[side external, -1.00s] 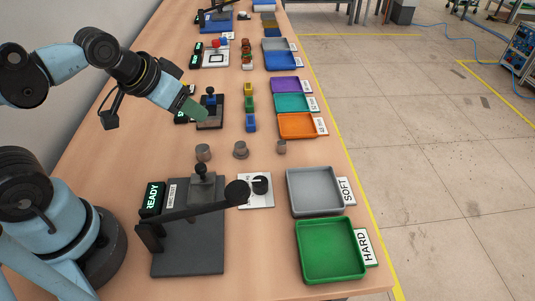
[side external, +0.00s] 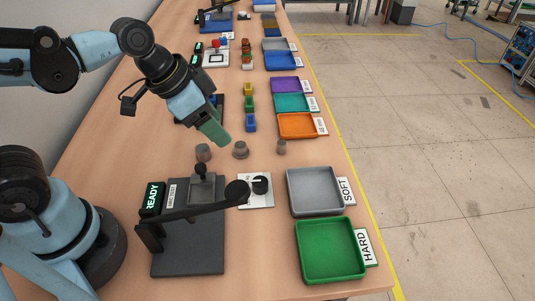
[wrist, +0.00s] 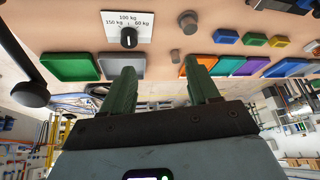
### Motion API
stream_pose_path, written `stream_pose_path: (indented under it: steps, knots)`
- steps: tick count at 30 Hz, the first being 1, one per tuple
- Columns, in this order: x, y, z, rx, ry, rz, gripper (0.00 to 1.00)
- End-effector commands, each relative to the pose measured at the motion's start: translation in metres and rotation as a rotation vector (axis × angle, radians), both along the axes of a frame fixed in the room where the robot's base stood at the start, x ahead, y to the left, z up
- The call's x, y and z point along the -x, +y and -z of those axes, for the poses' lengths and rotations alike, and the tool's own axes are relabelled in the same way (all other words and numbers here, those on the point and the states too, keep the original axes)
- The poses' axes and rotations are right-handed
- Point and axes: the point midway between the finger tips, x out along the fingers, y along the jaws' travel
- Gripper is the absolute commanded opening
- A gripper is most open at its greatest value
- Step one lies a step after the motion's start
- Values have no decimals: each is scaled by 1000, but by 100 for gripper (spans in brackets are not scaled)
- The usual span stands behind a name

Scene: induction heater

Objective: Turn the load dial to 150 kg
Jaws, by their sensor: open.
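The load dial is a black knob (side external: 261,184) on a white plate (side external: 255,200), beside the tester on the table. In the wrist view the plate (wrist: 112,32) carries the labels 150 kg, 100 kg and 60 kg, and the knob (wrist: 128,37) sits below 100 kg. A small light mark shows on the knob, apparently toward 100 kg, but it is too small to be sure. My gripper (side external: 222,140) is above the table, behind and left of the dial, apart from it. In the wrist view its green fingers (wrist: 160,70) are spread with nothing between them.
The tester (side external: 190,250) has a long lever with a black ball (side external: 237,192) close to the plate's left side. Small grey metal pieces (side external: 240,149) stand behind the dial. A grey tray (side external: 290,190) and a green tray (side external: 300,255) lie to the right.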

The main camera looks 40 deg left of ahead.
Motion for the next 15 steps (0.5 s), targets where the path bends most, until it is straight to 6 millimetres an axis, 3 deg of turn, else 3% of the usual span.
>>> stream_pose_path:
  steps: [3,6,15]
  knots:
    - [1,-28,3,-13,45,190,60]
    - [4,-41,6,-17,65,285,60]
    - [0,-49,21,-20,72,321,60]
